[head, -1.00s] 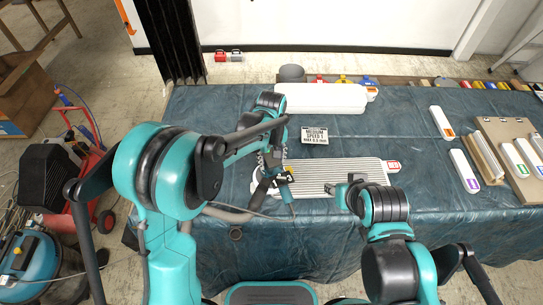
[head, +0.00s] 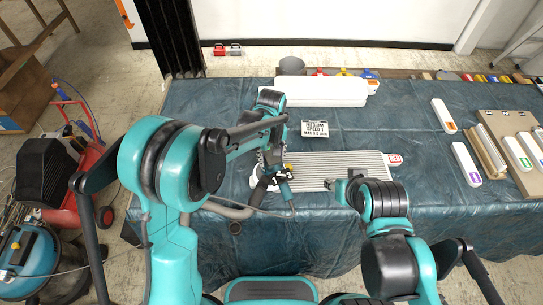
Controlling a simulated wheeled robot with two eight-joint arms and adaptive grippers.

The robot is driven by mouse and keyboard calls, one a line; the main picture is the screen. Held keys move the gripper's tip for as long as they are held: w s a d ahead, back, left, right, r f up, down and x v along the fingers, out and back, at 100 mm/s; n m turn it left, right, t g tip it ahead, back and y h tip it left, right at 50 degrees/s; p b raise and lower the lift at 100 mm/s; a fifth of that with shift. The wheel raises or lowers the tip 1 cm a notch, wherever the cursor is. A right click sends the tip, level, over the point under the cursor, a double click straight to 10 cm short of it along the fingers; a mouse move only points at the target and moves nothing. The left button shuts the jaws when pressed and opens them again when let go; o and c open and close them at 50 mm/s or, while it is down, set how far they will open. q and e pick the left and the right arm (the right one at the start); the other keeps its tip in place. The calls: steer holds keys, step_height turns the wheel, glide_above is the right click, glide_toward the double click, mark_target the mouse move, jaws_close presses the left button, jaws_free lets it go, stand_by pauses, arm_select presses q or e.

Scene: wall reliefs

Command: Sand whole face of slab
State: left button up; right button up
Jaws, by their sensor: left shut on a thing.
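The slab (head: 330,168) is a pale panel with fine ribs, lying on the cloth-covered table in front of me, with a red and white tag (head: 395,159) at its right end. My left gripper (head: 272,170) is shut on a dark sander (head: 268,186) with a white round head, over the slab's left end. Whether the head touches the face is hidden by the arm and tool. My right gripper (head: 342,186) is over the slab's front edge at the right; its fingers are too small to read.
A sign (head: 315,129) reading "MEDIUM SPEED 1" stands behind the slab. A long white block (head: 325,92) lies farther back. White blocks with coloured labels (head: 466,164) and a brown board (head: 505,150) are at right. A hose (head: 232,210) trails left.

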arm_select(q)
steer(key=shift+f, duration=0.3)
stand_by(0.5)
steer(key=shift+d, duration=0.15)
